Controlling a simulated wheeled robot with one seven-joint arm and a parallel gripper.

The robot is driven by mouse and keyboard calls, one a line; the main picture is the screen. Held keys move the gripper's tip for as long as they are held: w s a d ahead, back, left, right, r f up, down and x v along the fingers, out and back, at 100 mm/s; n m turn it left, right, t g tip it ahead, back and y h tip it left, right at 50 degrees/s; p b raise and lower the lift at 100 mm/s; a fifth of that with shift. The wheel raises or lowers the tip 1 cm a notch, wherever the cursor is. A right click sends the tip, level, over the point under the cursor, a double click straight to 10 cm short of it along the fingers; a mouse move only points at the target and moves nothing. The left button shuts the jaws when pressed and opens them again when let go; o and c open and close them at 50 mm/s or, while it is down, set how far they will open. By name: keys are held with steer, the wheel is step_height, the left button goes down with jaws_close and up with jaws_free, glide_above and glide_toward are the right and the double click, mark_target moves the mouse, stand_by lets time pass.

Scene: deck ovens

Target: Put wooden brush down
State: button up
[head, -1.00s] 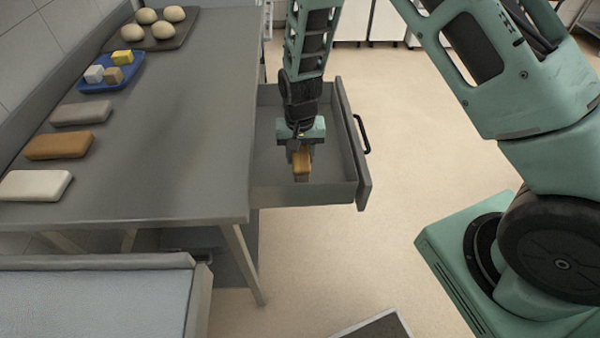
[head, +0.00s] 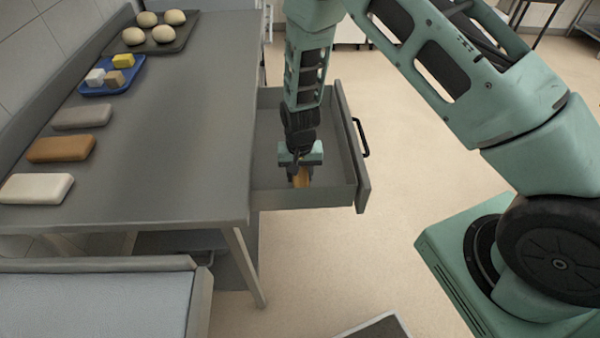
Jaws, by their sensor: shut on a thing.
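The wooden brush (head: 301,178) is an orange-brown block, mostly hidden by my gripper and the drawer's front edge. My gripper (head: 300,171) points down inside the open drawer (head: 335,145) and is shut on the brush. The brush is low in the drawer, near its front-left wall in the picture. I cannot tell whether its underside touches the drawer floor.
The grey table (head: 170,130) holds white, brown and grey blocks (head: 60,149), a blue tray (head: 90,91) with small cubes, and a dark tray (head: 178,45) with several dough balls. The drawer's black handle (head: 361,138) sticks out to the right. Open floor (head: 400,190) lies beyond it.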

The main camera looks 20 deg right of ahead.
steer(key=o, duration=1.1)
steer(key=shift+f, duration=0.25)
steer(key=shift+s, duration=0.1)
steer(key=shift+f, duration=0.1)
